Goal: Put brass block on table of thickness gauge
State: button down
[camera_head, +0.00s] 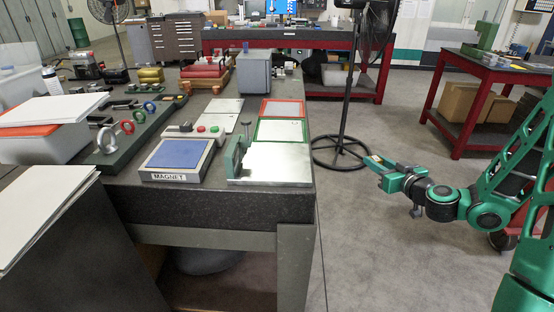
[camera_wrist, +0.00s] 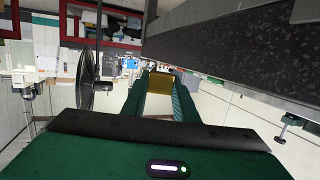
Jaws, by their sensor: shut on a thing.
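My gripper (camera_head: 388,172) is at the right of the bench, out over the floor. In the wrist view its green fingers (camera_wrist: 160,95) are shut on the brass block (camera_wrist: 160,81), held near their tips. The thickness gauge, with a green upright frame (camera_head: 232,157) and a dark stem on top, stands at the bench's front right. A bare shiny metal plate (camera_head: 280,166) lies at its foot and to its right; I cannot tell if this plate is the gauge's table. My gripper is apart from the gauge.
A magnet plate with a blue top (camera_head: 180,153) lies left of the gauge. Behind are a green-framed plate (camera_head: 280,131) and a red-framed plate (camera_head: 283,110). A fan stand (camera_head: 349,100) rises from the floor behind my gripper. The floor between bench and arm is clear.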

jog(key=shift+a, duration=0.1)
jog(key=s+a+r+n+g+y, duration=0.2)
jog(key=a+r+n+y, duration=0.15)
jog(key=a, duration=0.65)
jog(key=s+a+r+n+g+y, duration=0.1)
jog(key=a+r+n+y, duration=0.3)
jog(key=a, duration=0.6)
jog(key=s+a+r+n+g+y, duration=0.1)
jog(key=s+a+r+g, duration=0.2)
jog(key=s+a, duration=0.35)
jog(key=s+a+r+n+g+y, duration=0.15)
jog(key=s+a+r, duration=0.25)
jog(key=a, duration=0.6)
send_over(286, 168)
jog(key=shift+g, duration=0.45)
notch_tip(286, 168, down, 7)
jog(key=shift+s+r, duration=0.1)
jog(key=shift+f, duration=2.1)
jog(key=shift+f, duration=0.1)
jog(key=c, duration=1.4)
grip_release()
